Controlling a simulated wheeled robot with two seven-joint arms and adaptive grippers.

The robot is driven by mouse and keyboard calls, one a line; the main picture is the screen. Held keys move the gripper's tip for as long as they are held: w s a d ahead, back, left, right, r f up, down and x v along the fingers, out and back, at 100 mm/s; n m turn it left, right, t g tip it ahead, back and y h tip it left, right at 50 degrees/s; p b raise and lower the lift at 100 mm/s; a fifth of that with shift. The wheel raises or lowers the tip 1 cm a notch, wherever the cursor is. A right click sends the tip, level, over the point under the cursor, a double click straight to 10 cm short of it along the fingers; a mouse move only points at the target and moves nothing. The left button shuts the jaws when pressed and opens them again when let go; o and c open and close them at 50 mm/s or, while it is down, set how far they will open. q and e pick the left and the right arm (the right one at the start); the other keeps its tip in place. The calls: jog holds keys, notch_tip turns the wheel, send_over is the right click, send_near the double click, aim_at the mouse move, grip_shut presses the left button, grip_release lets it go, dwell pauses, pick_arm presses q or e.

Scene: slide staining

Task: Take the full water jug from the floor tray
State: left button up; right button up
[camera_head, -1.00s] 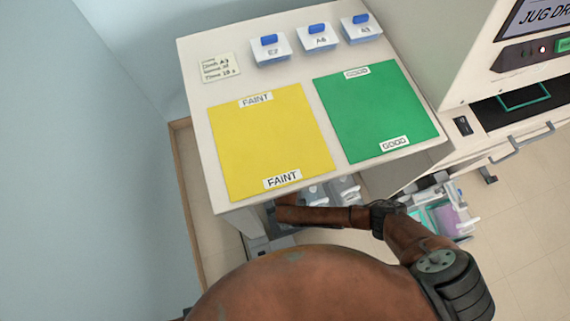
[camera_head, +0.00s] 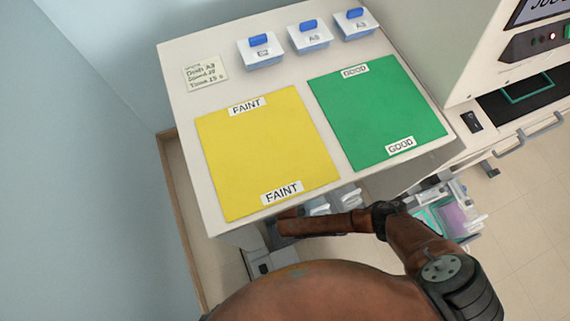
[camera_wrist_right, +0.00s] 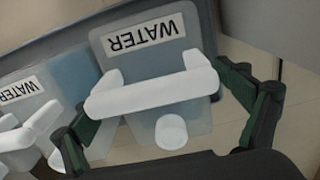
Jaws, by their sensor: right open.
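In the right wrist view a translucent blue-grey jug (camera_wrist_right: 185,45) carries a WATER label, upside down in the picture. Its white handle (camera_wrist_right: 150,94) lies between the fingers of my right gripper (camera_wrist_right: 156,92). The gripper is open, with one finger off each end of the handle. A second WATER jug (camera_wrist_right: 72,75) stands to the left. The grey floor tray (camera_wrist_right: 60,42) shows behind the jugs. In the head view the jugs (camera_head: 345,197) show partly below the counter edge; my right gripper is hidden there. My left gripper is out of view.
The counter (camera_head: 175,110) overhangs the jugs, with a yellow FAINT mat (camera_head: 265,150), a green GOOD mat (camera_head: 380,110) and small labelled boxes (camera_head: 262,52). A wall is at left.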

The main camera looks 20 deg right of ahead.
jog(key=shift+c, duration=0.5)
jog(key=c, duration=2.1)
